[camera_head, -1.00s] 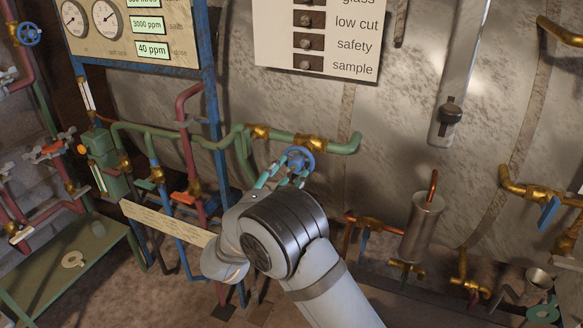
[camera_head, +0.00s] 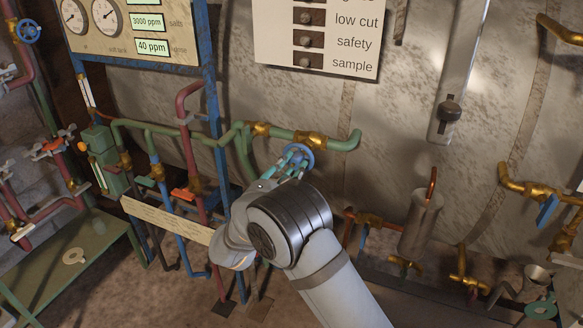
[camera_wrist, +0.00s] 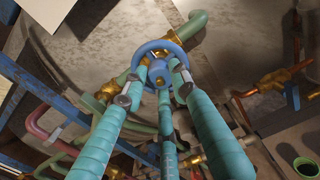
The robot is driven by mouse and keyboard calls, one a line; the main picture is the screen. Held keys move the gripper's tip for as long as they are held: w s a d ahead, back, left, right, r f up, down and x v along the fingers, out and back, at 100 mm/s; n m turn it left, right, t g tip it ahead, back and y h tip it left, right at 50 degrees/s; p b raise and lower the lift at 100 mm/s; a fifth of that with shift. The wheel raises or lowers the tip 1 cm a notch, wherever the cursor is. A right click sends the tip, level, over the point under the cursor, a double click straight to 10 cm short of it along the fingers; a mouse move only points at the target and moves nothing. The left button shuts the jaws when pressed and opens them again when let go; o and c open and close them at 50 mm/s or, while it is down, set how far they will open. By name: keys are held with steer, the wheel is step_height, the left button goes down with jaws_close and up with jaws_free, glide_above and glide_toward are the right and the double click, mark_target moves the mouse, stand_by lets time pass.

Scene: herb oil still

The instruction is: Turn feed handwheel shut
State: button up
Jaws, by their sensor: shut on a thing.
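The blue feed handwheel (camera_head: 300,156) sits on a brass valve in the green pipe (camera_head: 342,146), in the middle of the head view. In the wrist view the handwheel (camera_wrist: 160,52) is ahead at top centre, its rim and brass-coloured hub showing. My gripper (camera_head: 290,160) has teal fingers that reach the wheel. In the wrist view my gripper (camera_wrist: 158,75) has its fingertips at the lower rim and is shut on the wheel. The exact finger contact is partly hidden by the fingers.
A gauge panel (camera_head: 139,50) on a blue frame is at upper left. A white label board (camera_head: 290,15) is above. A cream strip (camera_head: 165,219) lies left of my arm. Red and blue pipes stand close by on the left. A steel cylinder (camera_head: 421,224) stands to the right.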

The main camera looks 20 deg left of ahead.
steer(key=c, duration=0.4)
steer(key=shift+f, duration=0.1)
steer(key=shift+c, duration=0.2)
steer(key=shift+f+b, duration=0.1)
steer(key=shift+b, duration=0.3)
